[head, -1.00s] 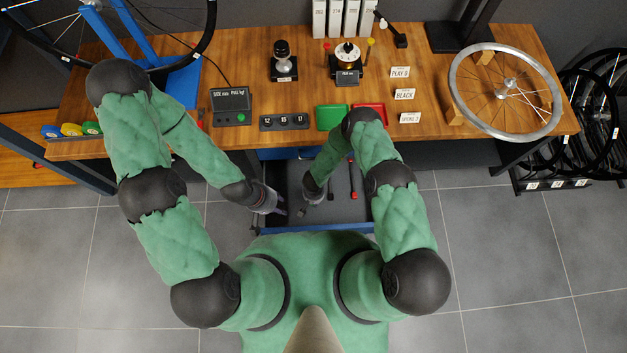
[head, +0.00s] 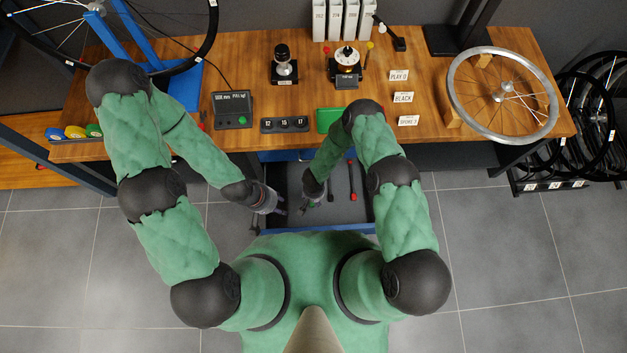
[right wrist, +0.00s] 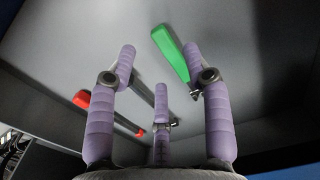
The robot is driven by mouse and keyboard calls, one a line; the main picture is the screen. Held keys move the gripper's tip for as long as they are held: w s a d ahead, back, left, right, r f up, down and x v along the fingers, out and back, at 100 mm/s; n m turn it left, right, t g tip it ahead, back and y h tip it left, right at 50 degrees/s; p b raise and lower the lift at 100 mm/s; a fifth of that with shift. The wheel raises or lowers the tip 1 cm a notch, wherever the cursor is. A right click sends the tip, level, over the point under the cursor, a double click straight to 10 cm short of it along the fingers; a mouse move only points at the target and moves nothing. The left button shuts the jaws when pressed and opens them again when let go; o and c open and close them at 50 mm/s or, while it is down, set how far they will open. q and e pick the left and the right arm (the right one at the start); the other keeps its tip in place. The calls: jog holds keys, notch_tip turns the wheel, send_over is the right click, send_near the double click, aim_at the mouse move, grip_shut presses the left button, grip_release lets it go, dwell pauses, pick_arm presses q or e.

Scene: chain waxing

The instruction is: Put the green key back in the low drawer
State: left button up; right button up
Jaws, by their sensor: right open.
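The green key (right wrist: 172,54) lies on the grey drawer floor in the right wrist view, its shaft tip near one finger. My right gripper (right wrist: 158,52) is open above it, with nothing held between the fingers. In the head view my right gripper (head: 312,203) is inside the open drawer (head: 340,212) under the bench, and I cannot make out the key there. My left gripper (head: 279,208) is at the drawer's left side; its fingers are too small to read.
A red-handled tool (right wrist: 104,106) and a dark tool (right wrist: 150,95) lie in the drawer beside the key. The bench (head: 240,75) above holds a green tray (head: 327,120), a dark readout block (head: 285,125) and a wheel (head: 503,95).

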jog(key=s+d+r+y, duration=0.1)
jog(key=s+d+r, duration=0.1)
jog(key=r, duration=0.7)
jog(key=s+d+r+m+y+p, duration=0.1)
jog(key=s+d+r, duration=0.2)
jog(key=r, duration=0.6)
jog(key=s+d+r+m+y+p, duration=0.1)
jog(key=s+r, duration=0.3)
jog(key=r, duration=0.5)
jog(key=shift+s+d+r+y, duration=0.2)
jog(key=shift+s+d+y, duration=0.1)
jog(key=shift+d+y, duration=0.3)
jog(key=shift+d, duration=0.1)
